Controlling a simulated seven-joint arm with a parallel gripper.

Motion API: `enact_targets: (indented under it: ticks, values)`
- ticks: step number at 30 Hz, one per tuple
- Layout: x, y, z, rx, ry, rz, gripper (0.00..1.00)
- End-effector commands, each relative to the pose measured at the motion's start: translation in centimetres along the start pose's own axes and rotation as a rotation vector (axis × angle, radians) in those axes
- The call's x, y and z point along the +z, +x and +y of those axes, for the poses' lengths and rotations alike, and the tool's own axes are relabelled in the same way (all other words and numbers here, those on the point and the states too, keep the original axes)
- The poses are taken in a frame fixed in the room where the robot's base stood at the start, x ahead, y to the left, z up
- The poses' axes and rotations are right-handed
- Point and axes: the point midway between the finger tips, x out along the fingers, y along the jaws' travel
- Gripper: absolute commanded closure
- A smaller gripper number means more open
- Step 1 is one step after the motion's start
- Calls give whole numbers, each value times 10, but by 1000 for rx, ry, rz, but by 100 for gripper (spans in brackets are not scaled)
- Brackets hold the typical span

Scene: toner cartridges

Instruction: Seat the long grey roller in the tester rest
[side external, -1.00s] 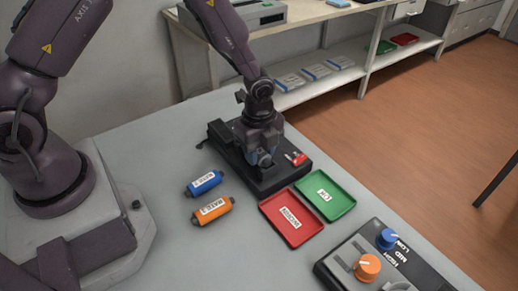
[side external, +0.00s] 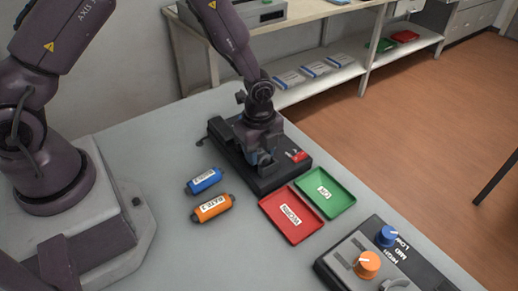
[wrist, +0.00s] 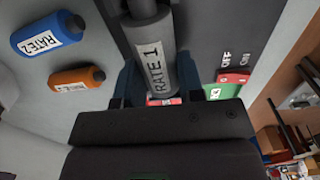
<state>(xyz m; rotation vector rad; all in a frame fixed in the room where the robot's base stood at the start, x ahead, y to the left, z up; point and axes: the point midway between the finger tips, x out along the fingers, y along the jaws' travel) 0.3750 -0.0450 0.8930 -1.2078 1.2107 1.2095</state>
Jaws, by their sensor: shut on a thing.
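The long grey roller (wrist: 157,55), labelled RATE 1, lies between my fingers in the wrist view. My gripper (wrist: 160,88) is shut on it, with a blue-dark finger on each side. In the side external view my gripper (side external: 265,158) is low over the black tester (side external: 280,183), and the roller is mostly hidden by it. The tester also shows in the wrist view (wrist: 210,40), beside and beneath the roller. The rest is hidden, so I cannot tell whether the roller touches it.
A blue roller (side external: 205,181) and an orange roller (side external: 213,208) lie on the table left of the tester. A red tray (side external: 305,232) and a green tray (side external: 343,203) sit in front of it. A knobbed control box (side external: 345,262) stands at the front right.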

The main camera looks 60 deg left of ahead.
Motion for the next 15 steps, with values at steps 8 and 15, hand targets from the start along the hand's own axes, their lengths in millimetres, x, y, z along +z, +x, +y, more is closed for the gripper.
enact_targets:
  ticks: [8, 15]
  values:
    - [0, 1, 0, -1, 0, 0, 89]
    - [0, 1, 0, -1, -1, 0, 35]
